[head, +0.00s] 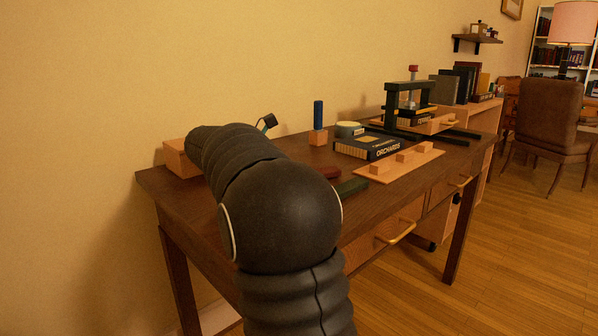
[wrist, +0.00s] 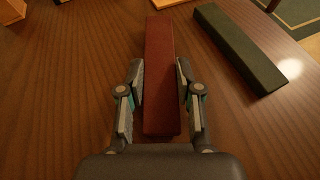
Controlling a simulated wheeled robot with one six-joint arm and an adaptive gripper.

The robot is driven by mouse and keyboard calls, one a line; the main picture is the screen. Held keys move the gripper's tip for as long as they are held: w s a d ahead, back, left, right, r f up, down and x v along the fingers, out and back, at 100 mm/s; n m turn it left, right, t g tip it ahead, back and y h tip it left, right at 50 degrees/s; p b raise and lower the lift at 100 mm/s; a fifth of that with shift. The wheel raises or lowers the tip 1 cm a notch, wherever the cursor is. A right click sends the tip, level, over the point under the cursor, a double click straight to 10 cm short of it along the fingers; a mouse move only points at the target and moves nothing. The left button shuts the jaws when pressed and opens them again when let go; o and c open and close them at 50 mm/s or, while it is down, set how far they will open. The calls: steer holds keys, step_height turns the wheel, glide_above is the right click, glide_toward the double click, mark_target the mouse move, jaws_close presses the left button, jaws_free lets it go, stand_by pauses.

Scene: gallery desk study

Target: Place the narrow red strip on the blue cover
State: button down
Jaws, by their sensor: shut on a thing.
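The narrow red strip (wrist: 161,75) lies lengthwise between the two fingers of my gripper (wrist: 160,95) in the wrist view. In the head view my arm hides the gripper; a red piece (head: 328,172) shows just past the arm. A dark blue book cover marked ORCHARDS (head: 368,147) lies flat on the desk farther right. In the wrist view, part of a dark bluish cover with a pale border (wrist: 300,10) shows at the top right.
A dark green strip (wrist: 238,47) lies right of the red one. A wooden rack with blocks (head: 400,165) sits before the book.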

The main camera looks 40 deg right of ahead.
steer(key=shift+f, duration=0.2)
steer(key=c, duration=0.8)
jaws_free()
steer(key=shift+f+b, duration=0.25)
steer(key=shift+b, duration=0.55)
